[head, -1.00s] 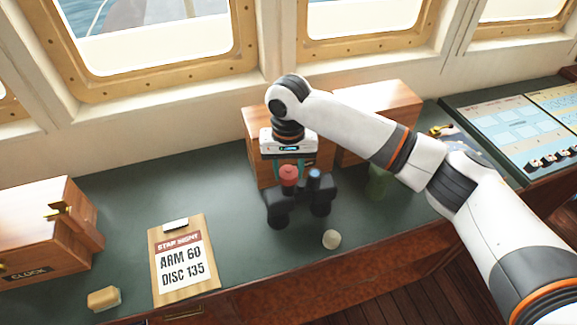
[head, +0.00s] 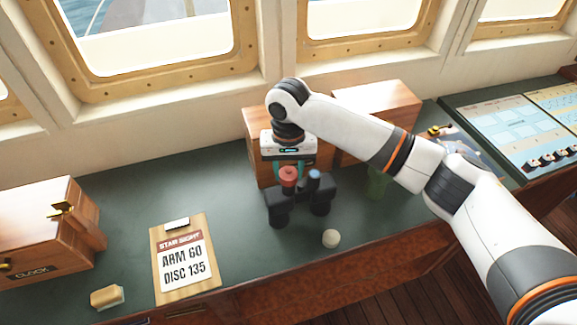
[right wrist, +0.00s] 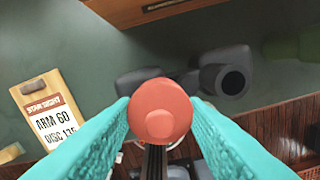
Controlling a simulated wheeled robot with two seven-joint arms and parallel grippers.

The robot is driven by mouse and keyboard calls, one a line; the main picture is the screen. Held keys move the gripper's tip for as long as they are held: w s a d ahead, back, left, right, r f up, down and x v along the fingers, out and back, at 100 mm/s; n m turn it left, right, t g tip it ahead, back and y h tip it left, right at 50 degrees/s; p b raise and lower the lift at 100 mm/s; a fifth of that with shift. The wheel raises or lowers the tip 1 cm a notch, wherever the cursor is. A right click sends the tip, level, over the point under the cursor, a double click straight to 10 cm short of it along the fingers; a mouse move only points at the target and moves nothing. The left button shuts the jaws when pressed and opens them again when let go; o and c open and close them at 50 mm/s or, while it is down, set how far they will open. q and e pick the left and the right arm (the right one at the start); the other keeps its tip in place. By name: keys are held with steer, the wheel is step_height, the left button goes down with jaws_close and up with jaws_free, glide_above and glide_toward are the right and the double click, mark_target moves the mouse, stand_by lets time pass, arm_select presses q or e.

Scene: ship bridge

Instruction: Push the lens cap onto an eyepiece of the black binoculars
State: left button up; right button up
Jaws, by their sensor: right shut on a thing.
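The black binoculars (head: 318,197) stand upright on the dark green counter, eyepieces up. The red lens cap (head: 288,176) is at the top of their left barrel in the head view; I cannot tell whether it touches the eyepiece. My right gripper (right wrist: 160,118) is shut on the cap (right wrist: 160,105), with teal fingers on both sides of it. In the right wrist view the cap hides the eyepiece under it, while the other eyepiece of the binoculars (right wrist: 233,80) shows bare and dark. My left gripper is not in view.
A wooden box (head: 253,130) stands close behind the binoculars. A green object (head: 377,184) is to their right, and a small pale round thing (head: 331,238) lies near the front edge. A clipboard (head: 185,262) lies to the left, with free counter between.

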steer(key=shift+f+p, duration=0.3)
steer(key=shift+f, duration=0.2)
stand_by(0.8)
steer(key=shift+f+p, duration=0.3)
steer(key=shift+p, duration=0.1)
stand_by(0.5)
steer(key=o, duration=1.4)
steer(key=shift+r+p, duration=1.4)
steer(key=shift+p, duration=0.2)
steer(key=shift+r+p, duration=0.55)
steer(key=shift+r, duration=1.55)
